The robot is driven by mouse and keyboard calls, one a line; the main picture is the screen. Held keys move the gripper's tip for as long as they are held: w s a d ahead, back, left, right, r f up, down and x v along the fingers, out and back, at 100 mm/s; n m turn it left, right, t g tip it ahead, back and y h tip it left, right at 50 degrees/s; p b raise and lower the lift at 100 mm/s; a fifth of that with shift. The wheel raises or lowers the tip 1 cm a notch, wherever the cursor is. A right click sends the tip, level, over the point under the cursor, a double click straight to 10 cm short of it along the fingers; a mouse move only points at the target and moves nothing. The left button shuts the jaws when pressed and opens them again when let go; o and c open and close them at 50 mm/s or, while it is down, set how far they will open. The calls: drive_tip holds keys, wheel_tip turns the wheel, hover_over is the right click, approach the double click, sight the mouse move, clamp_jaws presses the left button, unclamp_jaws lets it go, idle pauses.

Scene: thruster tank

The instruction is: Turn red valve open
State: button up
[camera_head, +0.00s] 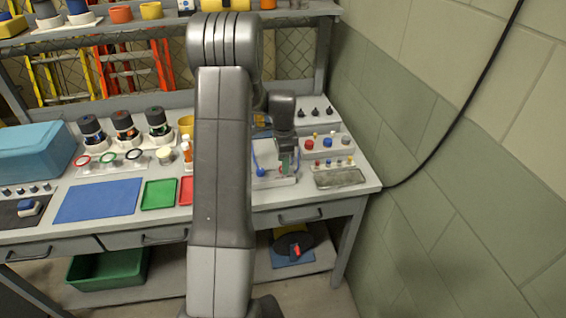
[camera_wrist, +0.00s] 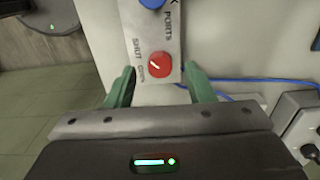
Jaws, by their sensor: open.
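The red valve (camera_wrist: 160,64) is a round knob with a short white mark, on a light grey panel (camera_wrist: 139,22) at the top of the wrist view. SHUT and another small word, apparently OPEN, are printed beside it. The mark slants, and I cannot tell exactly which word it points to. My gripper (camera_wrist: 160,88) is open, its two green fingers on either side just below the knob, with nothing between them. In the head view my gripper (camera_head: 286,165) is over the right part of the bench and mostly hides the red valve.
A blue knob (camera_head: 261,172) is left of my gripper; it also shows above the red valve in the wrist view (camera_wrist: 152,3). A blue cable (camera_wrist: 245,81) runs right of the fingers. A grey tray (camera_head: 340,178) and small knobs stand right, near the wall (camera_head: 450,160).

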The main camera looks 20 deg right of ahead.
drive_tip(key=shift+f, duration=0.9)
drive_tip(key=shift+c, duration=0.4)
drive_tip(key=c, duration=0.9)
